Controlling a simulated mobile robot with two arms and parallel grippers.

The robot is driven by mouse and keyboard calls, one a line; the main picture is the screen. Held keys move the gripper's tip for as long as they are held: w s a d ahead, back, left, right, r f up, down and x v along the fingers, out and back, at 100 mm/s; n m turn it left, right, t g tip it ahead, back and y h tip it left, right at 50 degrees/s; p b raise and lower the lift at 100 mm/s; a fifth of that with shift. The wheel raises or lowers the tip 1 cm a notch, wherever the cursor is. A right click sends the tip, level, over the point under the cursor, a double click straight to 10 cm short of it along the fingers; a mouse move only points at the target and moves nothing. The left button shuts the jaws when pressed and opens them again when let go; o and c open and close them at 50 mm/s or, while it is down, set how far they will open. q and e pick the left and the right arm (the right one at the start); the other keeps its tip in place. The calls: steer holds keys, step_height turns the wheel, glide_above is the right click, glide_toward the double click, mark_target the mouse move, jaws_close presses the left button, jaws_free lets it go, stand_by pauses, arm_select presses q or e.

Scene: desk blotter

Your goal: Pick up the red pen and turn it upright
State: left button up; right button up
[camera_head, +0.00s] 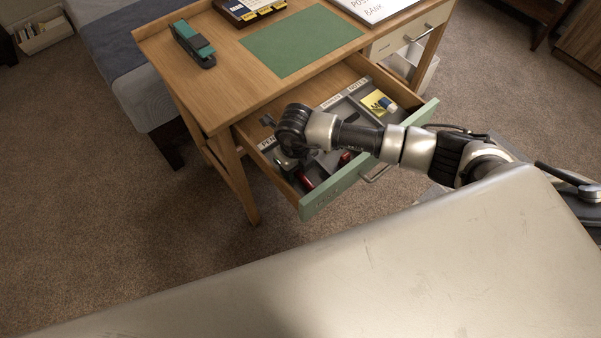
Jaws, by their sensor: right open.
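A red pen-like object (306,182) lies in the left compartment of the open desk drawer (322,199), near the drawer's front. Another small red piece (345,157) shows just below my right arm; I cannot tell whether it belongs to the same object. My right gripper (287,164) reaches down into the drawer's left end, beside the red object. It is open, and its fingers are partly hidden by my wrist. I cannot tell whether it touches anything. My left gripper is not in view.
The drawer has dividers and labels; a yellow note pad (373,103) and a blue-white eraser (387,104) lie at its right. The desktop holds a green blotter (300,41), a teal stapler (194,44) and a white sign or board (372,6). A bed stands left.

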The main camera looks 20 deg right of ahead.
steer(key=shift+f, duration=0.1)
jaws_close()
stand_by(0.8)
